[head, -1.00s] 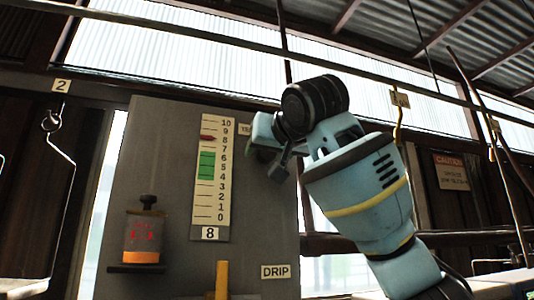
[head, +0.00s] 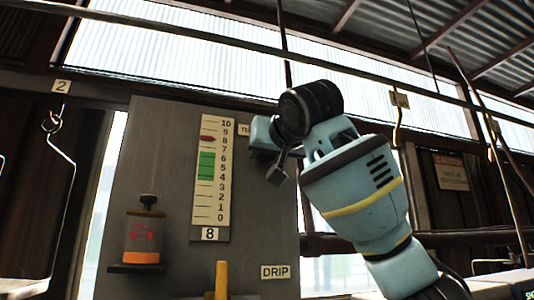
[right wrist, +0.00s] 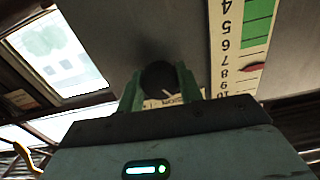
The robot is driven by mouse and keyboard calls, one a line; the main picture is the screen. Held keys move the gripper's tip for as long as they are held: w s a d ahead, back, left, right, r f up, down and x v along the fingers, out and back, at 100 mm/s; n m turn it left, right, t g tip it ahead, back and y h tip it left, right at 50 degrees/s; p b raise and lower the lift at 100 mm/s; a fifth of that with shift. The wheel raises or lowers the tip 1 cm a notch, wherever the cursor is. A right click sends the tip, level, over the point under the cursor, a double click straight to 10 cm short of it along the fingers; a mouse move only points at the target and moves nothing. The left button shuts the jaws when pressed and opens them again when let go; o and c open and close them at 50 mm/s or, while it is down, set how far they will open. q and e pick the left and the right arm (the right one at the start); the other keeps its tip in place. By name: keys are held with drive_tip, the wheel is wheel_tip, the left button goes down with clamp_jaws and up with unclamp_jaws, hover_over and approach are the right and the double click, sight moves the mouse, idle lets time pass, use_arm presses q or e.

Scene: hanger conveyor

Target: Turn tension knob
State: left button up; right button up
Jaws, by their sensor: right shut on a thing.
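The dark round tension knob (right wrist: 157,74) is on the grey panel (head: 165,190). In the right wrist view, my right gripper (right wrist: 158,84) has its two green fingers on either side of the knob, shut on it. In the head view my right wrist and gripper (head: 262,136) hide the knob. Left of it on the panel is an upright scale (head: 223,205) numbered 0 to 10, with a green band around 4 to 6. Its red pointer (head: 208,139) stands near 8. A plate below the scale reads 8. My left gripper is not in view.
A canister with an orange base (head: 141,258) stands on a small shelf at the panel's left. A yellow handle (head: 221,278) and a DRIP label (head: 275,272) are lower down.

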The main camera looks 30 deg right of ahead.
drive_tip(key=shift+n, duration=0.4)
drive_tip(key=n, duration=0.3)
drive_tip(key=shift+n, duration=2.6)
drive_tip(key=o, duration=1)
drive_tip(key=shift+s, duration=0.15)
